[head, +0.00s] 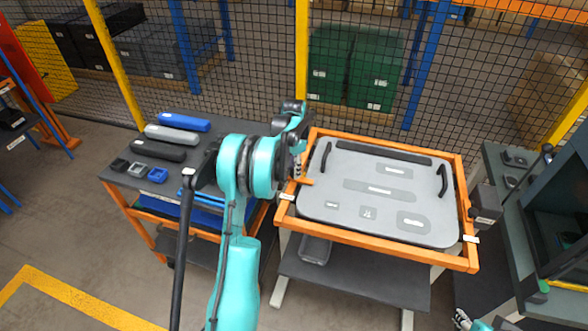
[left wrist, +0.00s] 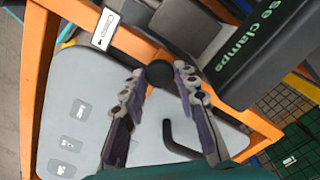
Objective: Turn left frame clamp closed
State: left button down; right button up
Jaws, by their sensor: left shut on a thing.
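The orange frame (head: 372,252) holds a grey door panel (head: 330,195) with two black handles. My left gripper (head: 298,165) is at the frame's left side, where my arm largely hides the left clamp in the head view. In the left wrist view the fingers of my left gripper (left wrist: 157,85) close around a dark round knob (left wrist: 160,73) of the left clamp. My right gripper (head: 464,319) shows only partly at the bottom edge, away from the frame.
The right clamp (head: 487,205) sits on the frame's right side, its lever raised to the upper right. A dark bench (head: 120,180) at the left holds blue, grey and black parts. A dark cabinet (head: 560,215) stands at the right. Mesh fencing runs behind.

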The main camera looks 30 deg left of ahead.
dwell(0.5)
pick_arm(q)
jog(key=c, duration=1.1)
grip_release()
jog(key=shift+c, duration=0.2)
